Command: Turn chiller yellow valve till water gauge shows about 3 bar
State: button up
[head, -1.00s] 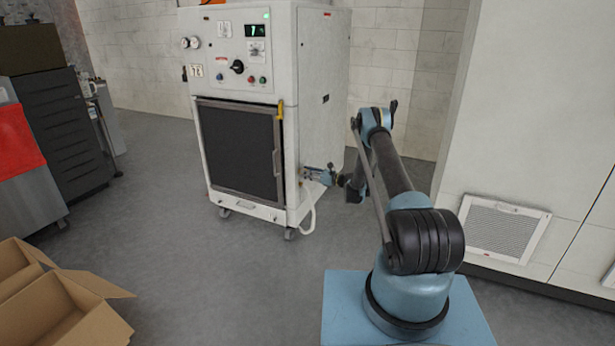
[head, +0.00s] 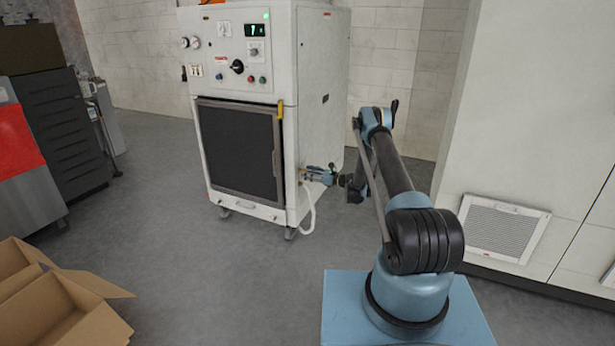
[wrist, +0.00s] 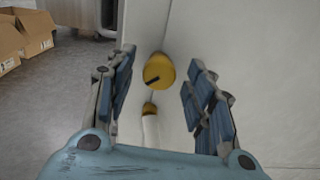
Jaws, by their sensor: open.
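In the wrist view, the yellow valve knob (wrist: 159,71) with a dark slot sits on the cabinet's side, between my open fingers. My gripper (wrist: 162,90) has one finger on each side of the knob, with visible gaps. In the head view, my gripper (head: 318,175) is at the lower right side of the cabinet, where the knob is hard to make out.
Open cardboard boxes (head: 60,310) stand on the floor at lower left. A wall vent (head: 505,230) is at right. The floor before the chiller is clear.

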jog(key=v, duration=1.1)
jog(key=shift+d, duration=0.2)
